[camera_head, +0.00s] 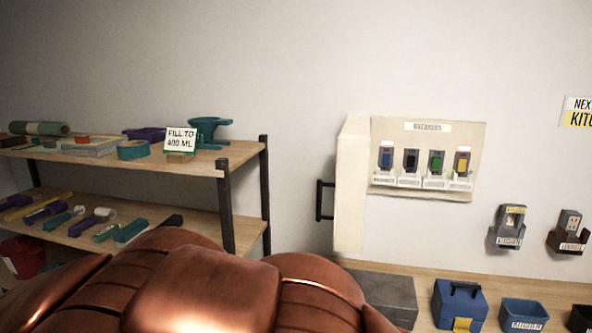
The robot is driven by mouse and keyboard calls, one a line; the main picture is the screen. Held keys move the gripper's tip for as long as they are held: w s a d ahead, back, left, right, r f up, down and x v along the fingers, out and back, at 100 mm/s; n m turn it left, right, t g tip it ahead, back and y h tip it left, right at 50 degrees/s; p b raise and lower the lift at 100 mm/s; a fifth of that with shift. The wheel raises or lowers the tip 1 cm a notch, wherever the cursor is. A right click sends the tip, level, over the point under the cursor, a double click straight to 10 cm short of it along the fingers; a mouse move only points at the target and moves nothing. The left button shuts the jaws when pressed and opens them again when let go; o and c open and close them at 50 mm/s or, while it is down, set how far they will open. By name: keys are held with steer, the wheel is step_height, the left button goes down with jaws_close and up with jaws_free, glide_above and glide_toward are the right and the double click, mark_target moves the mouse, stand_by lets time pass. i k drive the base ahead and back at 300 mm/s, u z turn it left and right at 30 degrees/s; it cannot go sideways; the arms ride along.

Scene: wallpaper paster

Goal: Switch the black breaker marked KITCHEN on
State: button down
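The breaker panel (450,193) is on the wall right of centre, under a sign reading BREAKERS. Its door (351,205) stands open to the left. Several breakers sit in a row. The black breaker (411,160) is second from the left, between a blue breaker (386,158) and a green breaker (436,162). A white label is under it, too small to read surely. Its switch position cannot be told. My copper-coloured arm fills the bottom left and centre. My gripper is not in view.
A two-level shelf (213,159) with tools and tape stands at left. Below the panel, a counter (430,268) holds a grey box (385,292), a blue case (459,304) and a blue bin (524,316). Two wall holders (506,238) (567,244) are at right.

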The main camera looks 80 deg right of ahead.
mark_target(411, 158)
steer(key=z, duration=1.5)
steer(key=k, duration=1.1)
steer(key=z, duration=1.75)
steer(key=i, duration=0.5)
steer(key=z, duration=0.05)
